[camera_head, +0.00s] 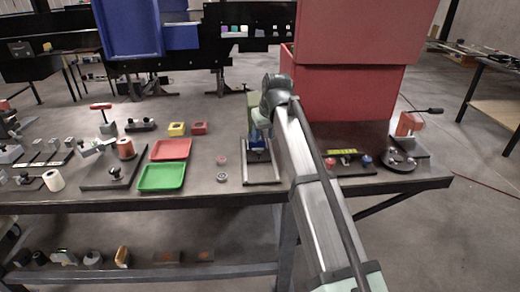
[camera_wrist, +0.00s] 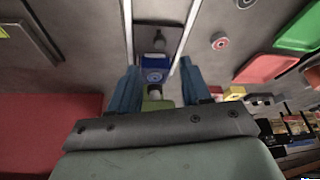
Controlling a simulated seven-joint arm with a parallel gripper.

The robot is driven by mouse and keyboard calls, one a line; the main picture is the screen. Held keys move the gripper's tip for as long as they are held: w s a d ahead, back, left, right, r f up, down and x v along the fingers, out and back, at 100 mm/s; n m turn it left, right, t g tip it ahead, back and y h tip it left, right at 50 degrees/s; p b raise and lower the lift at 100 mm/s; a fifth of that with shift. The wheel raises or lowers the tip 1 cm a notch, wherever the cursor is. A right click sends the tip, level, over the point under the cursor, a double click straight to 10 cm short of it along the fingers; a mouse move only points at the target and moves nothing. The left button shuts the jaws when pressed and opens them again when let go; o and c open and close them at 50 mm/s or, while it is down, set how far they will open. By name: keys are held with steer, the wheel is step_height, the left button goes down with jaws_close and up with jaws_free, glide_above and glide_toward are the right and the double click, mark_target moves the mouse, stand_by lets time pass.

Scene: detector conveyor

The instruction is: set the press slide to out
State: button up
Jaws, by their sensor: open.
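The press slide is a low fixture with two pale parallel rails (camera_head: 262,182) on a dark base, standing on the workbench in the head view. The rails also show in the wrist view (camera_wrist: 128,28). A blue block (camera_wrist: 155,66) with a round face sits between the rails. My gripper (camera_head: 257,138) is over the far end of the fixture and partly hides it. In the wrist view my gripper (camera_wrist: 159,70) is open, with one blue finger on each side of the block. I cannot tell whether the fingers touch it.
A red tray (camera_head: 171,150) and a green tray (camera_head: 162,177) lie left of the fixture, with small round pieces (camera_head: 221,177) between. A large red box (camera_head: 350,90) stands behind my arm. A button panel (camera_head: 350,162) is at the right.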

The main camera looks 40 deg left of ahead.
mark_target(259, 152)
steer(key=x, duration=0.8)
steer(key=shift+w+a+f, duration=0.1)
steer(key=shift+f, duration=0.2)
jaws_close()
stand_by(0.4)
